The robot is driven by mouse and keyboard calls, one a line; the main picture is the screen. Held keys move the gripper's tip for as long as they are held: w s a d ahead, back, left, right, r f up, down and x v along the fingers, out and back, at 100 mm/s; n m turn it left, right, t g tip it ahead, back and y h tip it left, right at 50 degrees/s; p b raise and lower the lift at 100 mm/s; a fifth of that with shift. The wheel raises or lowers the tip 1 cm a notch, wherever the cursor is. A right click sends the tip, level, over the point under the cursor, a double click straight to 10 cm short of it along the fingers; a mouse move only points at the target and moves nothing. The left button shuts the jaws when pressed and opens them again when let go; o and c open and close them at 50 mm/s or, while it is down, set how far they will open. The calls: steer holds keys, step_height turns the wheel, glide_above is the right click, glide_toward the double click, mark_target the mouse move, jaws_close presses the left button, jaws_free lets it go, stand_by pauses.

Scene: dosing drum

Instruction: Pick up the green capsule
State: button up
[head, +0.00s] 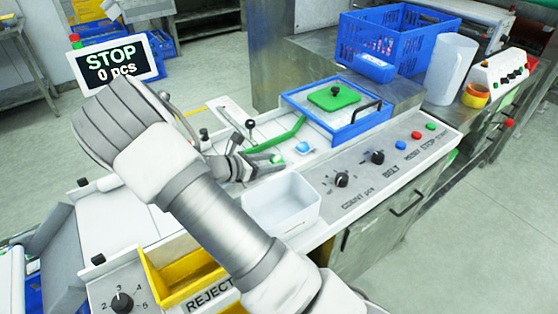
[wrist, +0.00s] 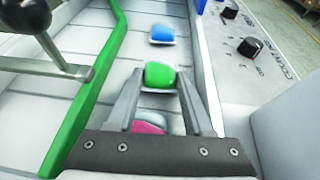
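The green capsule (wrist: 159,75), with a pale lower part, lies on the white belt in the wrist view. It also shows in the head view (head: 277,158). My gripper (wrist: 159,80) is open, with one finger on each side of the capsule near the fingertips. A narrow gap seems to show beside it; I cannot tell whether either finger touches it. In the head view, my gripper (head: 272,164) reaches low over the belt. A blue capsule (wrist: 162,34) lies farther along the belt. A pink capsule (wrist: 149,125) lies nearer the palm, partly hidden by the gripper.
A green guide rail (wrist: 85,95) and a black-knobbed lever (wrist: 45,60) stand left of my gripper in the wrist view. A white bin (head: 282,205) and control panel (head: 375,170) are close by. A blue-framed tray (head: 345,128) stands beyond the belt.

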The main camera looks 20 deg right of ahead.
jaws_close()
steer(key=shift+r, duration=0.1)
